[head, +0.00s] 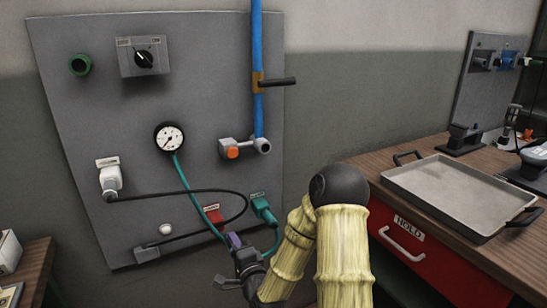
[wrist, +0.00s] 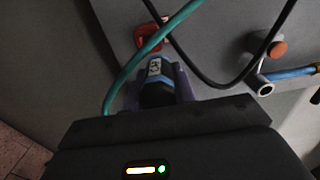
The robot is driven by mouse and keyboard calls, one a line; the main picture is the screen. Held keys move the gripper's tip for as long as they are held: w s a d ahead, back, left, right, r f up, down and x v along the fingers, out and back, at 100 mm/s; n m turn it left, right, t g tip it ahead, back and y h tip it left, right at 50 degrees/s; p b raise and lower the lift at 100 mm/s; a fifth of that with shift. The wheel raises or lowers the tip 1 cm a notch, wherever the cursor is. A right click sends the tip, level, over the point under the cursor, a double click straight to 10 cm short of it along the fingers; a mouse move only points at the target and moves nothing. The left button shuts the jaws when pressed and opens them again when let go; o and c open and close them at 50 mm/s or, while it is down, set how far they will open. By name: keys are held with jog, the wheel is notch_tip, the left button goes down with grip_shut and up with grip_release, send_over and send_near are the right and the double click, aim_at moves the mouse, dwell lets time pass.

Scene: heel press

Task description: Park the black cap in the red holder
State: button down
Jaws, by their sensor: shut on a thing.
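My gripper (head: 236,243) is low in front of the panel, just below the red holder (head: 213,214). In the head view the cap is hidden by my gripper.
A black cable (head: 222,192) from a white plug (head: 111,180) loops around the holder. A teal plug (head: 262,208) sits close to its right. A gauge (head: 169,137) and an orange-ended valve (head: 233,152) are above. A tray (head: 455,185) lies on the right bench.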

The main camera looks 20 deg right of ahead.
aim_at(227, 240)
jog(key=shift+a+f+b, duration=0.65)
jog(key=shift+f+b, duration=0.1)
jog(key=shift+f, duration=0.25)
jog(key=shift+w, duration=0.15)
jog(key=shift+w+p, duration=0.4)
jog(key=shift+w, duration=1.9)
jog(key=shift+n+y, duration=0.3)
jog(key=shift+y, duration=0.2)
jog(key=shift+d, duration=0.1)
jog(key=shift+w, duration=1.45)
dwell(0.4)
